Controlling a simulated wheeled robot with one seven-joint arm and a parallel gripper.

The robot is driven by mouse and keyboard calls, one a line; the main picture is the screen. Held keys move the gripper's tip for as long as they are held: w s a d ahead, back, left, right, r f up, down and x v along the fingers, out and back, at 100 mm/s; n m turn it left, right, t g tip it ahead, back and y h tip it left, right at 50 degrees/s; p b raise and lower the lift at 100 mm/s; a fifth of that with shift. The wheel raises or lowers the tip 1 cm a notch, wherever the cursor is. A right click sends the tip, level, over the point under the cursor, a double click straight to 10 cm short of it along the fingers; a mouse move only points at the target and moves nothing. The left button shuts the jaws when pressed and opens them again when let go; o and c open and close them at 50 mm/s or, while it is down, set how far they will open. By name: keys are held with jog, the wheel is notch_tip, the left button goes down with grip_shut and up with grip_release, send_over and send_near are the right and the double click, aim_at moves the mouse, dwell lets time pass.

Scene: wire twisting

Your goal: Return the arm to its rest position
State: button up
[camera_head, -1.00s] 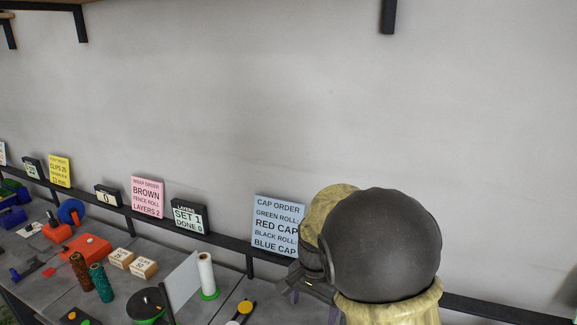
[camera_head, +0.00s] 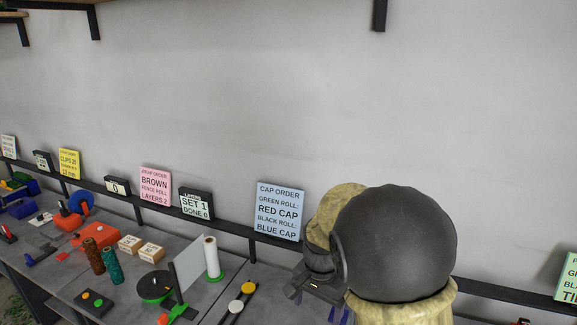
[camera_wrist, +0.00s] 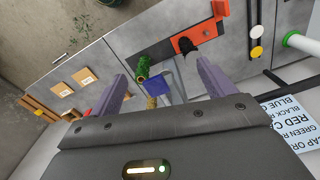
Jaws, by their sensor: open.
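My arm rises at the right of the head view, its large dark round joint in front of the wall. My gripper (camera_wrist: 155,85) shows in the wrist view with its two purple fingers spread apart and nothing held between them. It is above the workbench, and a green and brown roll (camera_wrist: 143,68) and a blue piece (camera_wrist: 159,84) appear beyond the fingers, apart from them.
The workbench (camera_head: 215,272) holds a brown roll (camera_head: 93,256), a green roll (camera_head: 112,265), a white roll (camera_head: 212,257) and a red-orange block (camera_head: 97,236). Signs stand along a back rail, including the blue cap order card (camera_head: 279,211). A shelf bracket (camera_head: 380,15) hangs above; the wall between is clear.

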jog(key=s+d+f+n+t+b, duration=0.2)
jog(key=s+d+f+n+b, duration=0.5)
jog(key=s+f, duration=0.5)
jog(key=d+b, duration=0.2)
jog(key=b, duration=0.1)
jog(key=shift+f+b, duration=0.3)
jog(key=shift+b, duration=0.1)
jog(key=shift+s+d, duration=0.1)
